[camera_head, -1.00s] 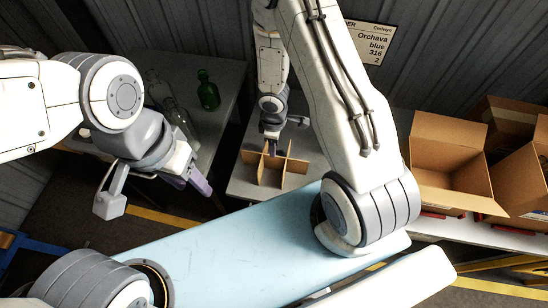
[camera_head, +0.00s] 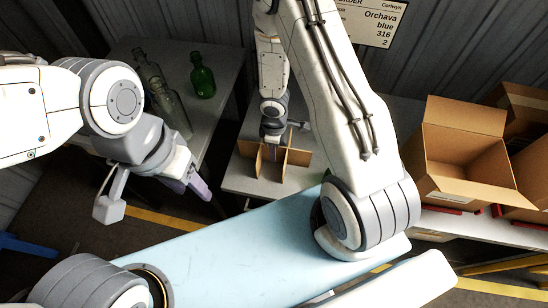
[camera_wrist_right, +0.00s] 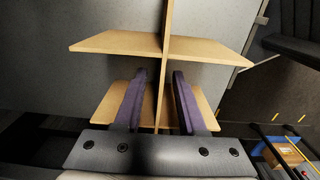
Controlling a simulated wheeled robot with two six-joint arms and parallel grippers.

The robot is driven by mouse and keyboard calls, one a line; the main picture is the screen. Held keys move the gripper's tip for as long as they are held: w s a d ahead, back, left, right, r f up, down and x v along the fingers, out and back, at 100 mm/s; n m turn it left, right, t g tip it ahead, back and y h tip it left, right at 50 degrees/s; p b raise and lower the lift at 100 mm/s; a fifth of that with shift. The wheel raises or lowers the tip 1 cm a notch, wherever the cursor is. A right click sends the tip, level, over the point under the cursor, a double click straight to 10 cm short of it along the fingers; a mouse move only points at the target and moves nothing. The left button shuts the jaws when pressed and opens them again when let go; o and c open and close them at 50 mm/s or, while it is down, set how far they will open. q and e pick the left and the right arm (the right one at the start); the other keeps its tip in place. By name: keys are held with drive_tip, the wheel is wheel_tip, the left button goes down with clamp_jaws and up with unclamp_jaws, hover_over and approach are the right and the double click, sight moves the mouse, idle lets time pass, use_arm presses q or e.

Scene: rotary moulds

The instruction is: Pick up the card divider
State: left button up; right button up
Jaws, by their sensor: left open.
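The card divider (camera_head: 272,167) is a tan cardboard piece of crossed panels, standing on the grey table in the middle of the head view. It also shows in the right wrist view (camera_wrist_right: 110,43). My right gripper (camera_head: 272,138) is down at the divider. In the right wrist view its two purple fingers (camera_wrist_right: 159,75) are apart, one on each side of an upright panel, with visible gaps beside it. My left gripper (camera_head: 155,202) is open and empty, well left of the divider. Part of the divider is hidden by my right gripper in the head view.
Glass bottles, one a green bottle (camera_head: 202,77), stand on a table at the back left. An open cardboard box (camera_head: 465,155) stands on the right, with more boxes beside it. An order sign (camera_head: 372,22) hangs at the back. A light blue surface (camera_head: 230,250) fills the front.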

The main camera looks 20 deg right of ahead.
drive_tip(key=shift+f+b, duration=0.5)
drive_tip(key=shift+f, duration=0.45)
drive_tip(key=shift+r, duration=0.1)
clamp_jaws()
idle(0.5)
